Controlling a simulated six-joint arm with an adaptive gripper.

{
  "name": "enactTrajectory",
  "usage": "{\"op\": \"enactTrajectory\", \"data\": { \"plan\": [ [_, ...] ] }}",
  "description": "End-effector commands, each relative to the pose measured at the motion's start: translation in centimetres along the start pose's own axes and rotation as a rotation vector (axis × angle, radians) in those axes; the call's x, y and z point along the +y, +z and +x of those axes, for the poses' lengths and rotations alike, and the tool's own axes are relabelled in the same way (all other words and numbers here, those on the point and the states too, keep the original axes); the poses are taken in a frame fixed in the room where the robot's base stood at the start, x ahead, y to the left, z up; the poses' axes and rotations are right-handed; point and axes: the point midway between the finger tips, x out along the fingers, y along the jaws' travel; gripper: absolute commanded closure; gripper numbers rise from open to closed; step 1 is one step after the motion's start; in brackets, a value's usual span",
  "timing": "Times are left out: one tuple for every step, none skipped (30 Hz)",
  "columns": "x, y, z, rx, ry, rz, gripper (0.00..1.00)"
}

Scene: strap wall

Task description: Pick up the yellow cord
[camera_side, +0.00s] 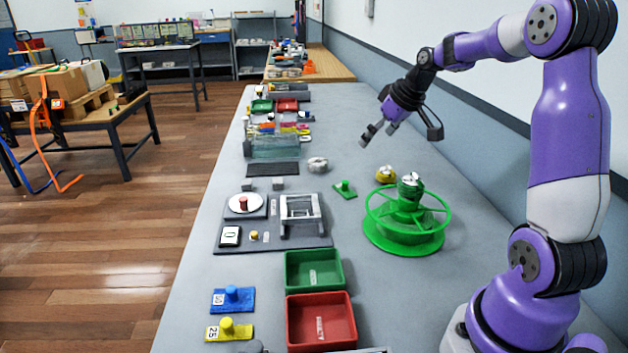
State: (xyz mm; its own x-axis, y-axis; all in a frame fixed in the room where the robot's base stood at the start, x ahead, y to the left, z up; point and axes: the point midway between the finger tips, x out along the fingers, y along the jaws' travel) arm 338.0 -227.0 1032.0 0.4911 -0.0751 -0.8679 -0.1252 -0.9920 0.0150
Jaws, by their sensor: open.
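My gripper (378,133) is open and empty, held in the air above the far half of the grey table, with its fingers pointing down and left. A small yellow thing (385,175) lies on the table below it, just behind the green spool. It may be the yellow cord, but it is too small to tell. The gripper is clearly apart from it. Other small yellow pieces (289,128) lie further back near the clear bin, and I cannot tell what they are.
A large green spool (404,222) stands at the table's right. Green (314,272) and red (321,320) trays sit at the front. A clear bin (275,147) and a grey fixture (301,212) stand left. A small green piece (344,189) and a pale ring (317,164) lie mid-table.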

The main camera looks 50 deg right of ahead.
Motion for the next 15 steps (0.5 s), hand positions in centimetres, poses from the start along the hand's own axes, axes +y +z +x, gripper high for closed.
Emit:
{"op": "enactTrajectory", "data": {
  "plan": [
    [3.2,0.7,1.4,0.003,0.006,0.028,0.01],
    [4.7,1.1,2.0,0.008,0.008,0.035,0.01],
    [6.6,1.7,2.8,0.017,0.011,0.043,0.01],
    [7.8,2.1,3.2,0.024,0.014,0.049,0.01],
    [8.9,2.5,3.6,0.029,0.016,0.054,0.01],
    [10.0,3.0,4.0,0.035,0.018,0.059,0.01],
    [10.7,3.4,4.3,0.04,0.02,0.062,0.01],
    [11.3,3.7,4.5,0.043,0.022,0.065,0.01],
    [11.8,3.9,4.8,0.048,0.022,0.066,0.01],
    [12.1,4.1,5.0,0.05,0.023,0.067,0.01],
    [12.2,4.2,5.3,0.05,0.022,0.068,0.01],
    [12.4,4.2,5.8,0.051,0.022,0.068,0.01],
    [12.4,4.2,6.3,0.05,0.021,0.068,0.01],
    [12.3,4.2,6.8,0.05,0.021,0.068,0.01],
    [12.3,4.2,7.6,0.05,0.021,0.068,0.01]
  ]
}}
